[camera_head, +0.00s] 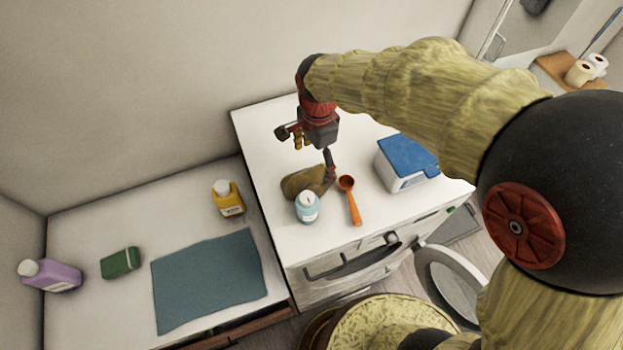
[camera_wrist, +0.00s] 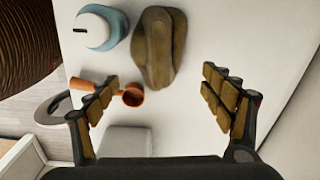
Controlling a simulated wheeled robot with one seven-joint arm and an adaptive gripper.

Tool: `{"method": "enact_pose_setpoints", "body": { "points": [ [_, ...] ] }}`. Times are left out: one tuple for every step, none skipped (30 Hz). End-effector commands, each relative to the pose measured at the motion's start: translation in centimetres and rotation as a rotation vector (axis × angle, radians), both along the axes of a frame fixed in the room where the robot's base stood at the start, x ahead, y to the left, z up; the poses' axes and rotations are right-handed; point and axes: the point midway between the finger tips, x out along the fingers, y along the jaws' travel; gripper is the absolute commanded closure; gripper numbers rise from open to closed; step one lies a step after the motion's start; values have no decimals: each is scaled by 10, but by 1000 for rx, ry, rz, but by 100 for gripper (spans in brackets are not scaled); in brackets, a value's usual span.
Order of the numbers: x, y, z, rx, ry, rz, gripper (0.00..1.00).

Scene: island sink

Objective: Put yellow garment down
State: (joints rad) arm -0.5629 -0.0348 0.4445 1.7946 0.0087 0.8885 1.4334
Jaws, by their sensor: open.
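The garment, a folded brownish-yellow bundle (camera_head: 298,184), lies on the white top of the washing machine (camera_head: 262,128). In the wrist view the garment (camera_wrist: 160,45) lies flat beyond my fingertips, apart from them. My gripper (camera_head: 307,150) is above the machine top, just behind the garment, with its fingers spread and nothing between them. In the wrist view my gripper (camera_wrist: 163,95) shows both padded fingers wide apart, with bare white surface between and an orange spoon near the left finger. One finger hides a little of the garment's right end in the head view.
The lower counter at left holds a teal cloth (camera_head: 208,280), yellow bottle (camera_head: 228,200), green sponge (camera_head: 120,262) and purple bottle (camera_head: 52,276).

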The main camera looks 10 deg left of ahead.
Motion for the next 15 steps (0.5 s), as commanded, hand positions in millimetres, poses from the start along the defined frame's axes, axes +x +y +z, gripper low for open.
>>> {"method": "enact_pose_setpoints", "body": {
  "points": [
    [0,0,-5,-2,2,-1,19],
    [0,0,-9,-1,2,-1,19],
    [-1,0,-13,-2,2,0,19],
    [-1,0,-16,-2,2,0,19],
    [0,0,-19,-2,2,0,19],
    [-1,0,-22,-1,2,1,19],
    [-1,0,-25,-2,2,1,19],
    [-1,1,-28,-3,3,1,19],
    [-2,1,-33,-3,3,1,19],
    [-2,1,-37,-3,4,2,19],
    [-3,2,-42,-3,4,2,19],
    [-3,2,-48,-3,4,2,19],
    [-3,2,-52,-3,3,2,19],
    [-2,3,-56,-2,2,2,19],
    [-2,3,-61,-2,2,2,19]
  ]
}}
